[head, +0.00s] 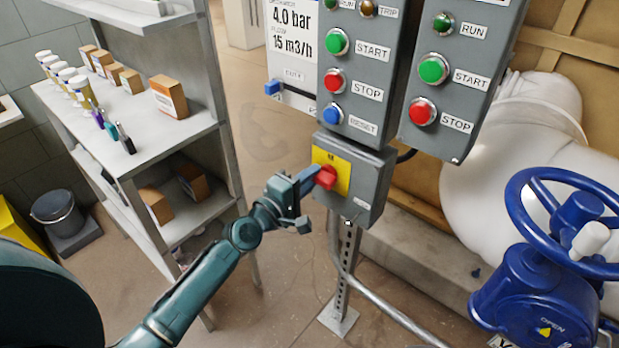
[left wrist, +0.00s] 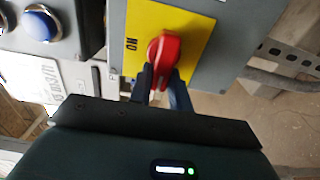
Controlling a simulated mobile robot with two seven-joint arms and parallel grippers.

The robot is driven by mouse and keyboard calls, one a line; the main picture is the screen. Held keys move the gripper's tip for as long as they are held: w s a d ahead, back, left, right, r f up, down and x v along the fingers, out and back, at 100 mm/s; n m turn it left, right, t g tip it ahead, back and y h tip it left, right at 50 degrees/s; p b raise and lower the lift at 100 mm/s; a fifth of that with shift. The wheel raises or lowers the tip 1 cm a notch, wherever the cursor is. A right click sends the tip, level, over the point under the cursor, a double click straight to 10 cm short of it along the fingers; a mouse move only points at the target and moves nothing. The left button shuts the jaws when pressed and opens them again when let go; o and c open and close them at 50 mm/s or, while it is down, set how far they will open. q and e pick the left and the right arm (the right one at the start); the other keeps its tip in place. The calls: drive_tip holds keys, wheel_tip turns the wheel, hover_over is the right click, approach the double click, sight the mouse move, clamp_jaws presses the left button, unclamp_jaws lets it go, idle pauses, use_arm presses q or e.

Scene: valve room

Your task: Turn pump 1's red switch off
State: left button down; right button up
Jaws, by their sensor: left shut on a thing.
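The red switch (head: 326,177) is a rotary handle on a yellow plate (head: 342,166), on the front of a grey box (head: 371,182) mounted on a post. My left gripper (head: 314,179) comes in from the left and is shut on the red switch. In the left wrist view the red switch (left wrist: 163,52) sits between the two dark fingertips (left wrist: 161,84). The word ON shows on the yellow plate (left wrist: 189,18) to the left of the handle there. The fingers hide part of the handle and plate. My right gripper is not in view.
Above the box is a grey panel (head: 362,110) with START, STOP and RESET buttons; a second panel (head: 446,100) hangs to its right. A blue valve wheel (head: 518,205) stands at right. A shelf (head: 205,125) with bottles and boxes stands at left.

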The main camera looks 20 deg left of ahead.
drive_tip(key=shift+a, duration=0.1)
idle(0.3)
use_arm(q)
drive_tip(key=c, duration=1.3)
unclamp_jaws()
drive_tip(key=b+v, duration=0.2)
drive_tip(key=v, duration=1.1)
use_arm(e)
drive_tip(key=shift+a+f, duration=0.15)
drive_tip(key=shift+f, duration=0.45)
use_arm(q)
drive_tip(key=shift+s, duration=0.1)
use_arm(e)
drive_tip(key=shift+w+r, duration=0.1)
